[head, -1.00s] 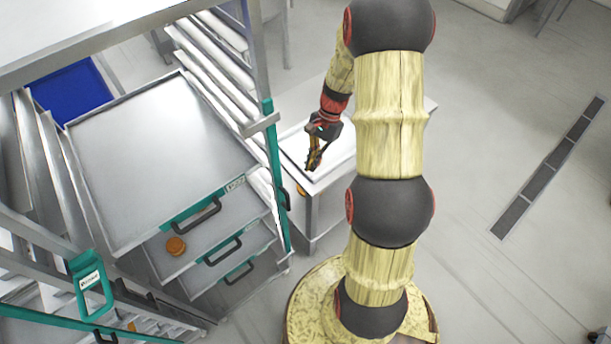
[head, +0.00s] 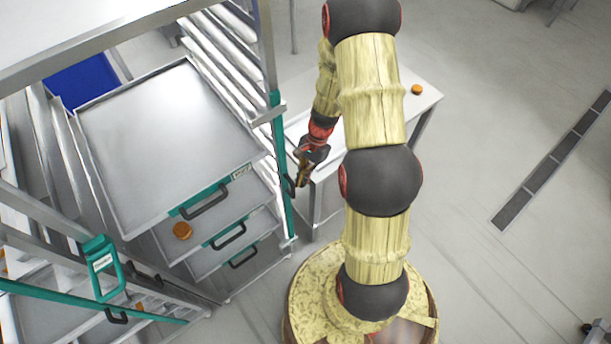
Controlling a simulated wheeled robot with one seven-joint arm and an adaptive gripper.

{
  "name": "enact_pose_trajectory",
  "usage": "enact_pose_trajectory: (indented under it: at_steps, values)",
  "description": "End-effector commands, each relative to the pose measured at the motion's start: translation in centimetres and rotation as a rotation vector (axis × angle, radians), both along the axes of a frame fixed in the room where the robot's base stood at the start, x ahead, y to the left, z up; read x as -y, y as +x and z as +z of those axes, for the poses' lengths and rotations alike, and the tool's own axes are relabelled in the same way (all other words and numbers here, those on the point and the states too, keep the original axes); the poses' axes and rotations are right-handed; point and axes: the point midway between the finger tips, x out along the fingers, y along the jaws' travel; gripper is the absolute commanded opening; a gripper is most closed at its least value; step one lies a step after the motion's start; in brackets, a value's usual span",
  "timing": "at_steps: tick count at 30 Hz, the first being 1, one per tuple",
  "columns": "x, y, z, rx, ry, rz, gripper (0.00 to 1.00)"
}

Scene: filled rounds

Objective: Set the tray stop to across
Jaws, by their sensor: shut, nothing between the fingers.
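The tray stop appears to be the teal upright bar (head: 280,160) on the near right post of the tray rack. It stands upright along the post, beside the tray fronts, with a small black handle (head: 290,187) on its right side. My gripper (head: 302,182) is shut and empty, pointing down just right of that handle. I cannot tell whether the fingertips touch it. The rack holds a large grey tray (head: 165,135) with a teal front and black handle, and more trays below it.
A second rack with a teal labelled piece (head: 103,267) is at lower left.

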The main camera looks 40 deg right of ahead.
Motion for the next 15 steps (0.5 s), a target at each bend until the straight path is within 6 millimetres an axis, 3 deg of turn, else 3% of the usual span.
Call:
enact_pose_trajectory:
  at_steps: [8,15]
  values:
    - [-0.3,0.0,0.0,-0.001,0.001,0.001,0.0]
    - [-4.4,-0.2,-0.1,-0.001,0.003,0.004,0.0]
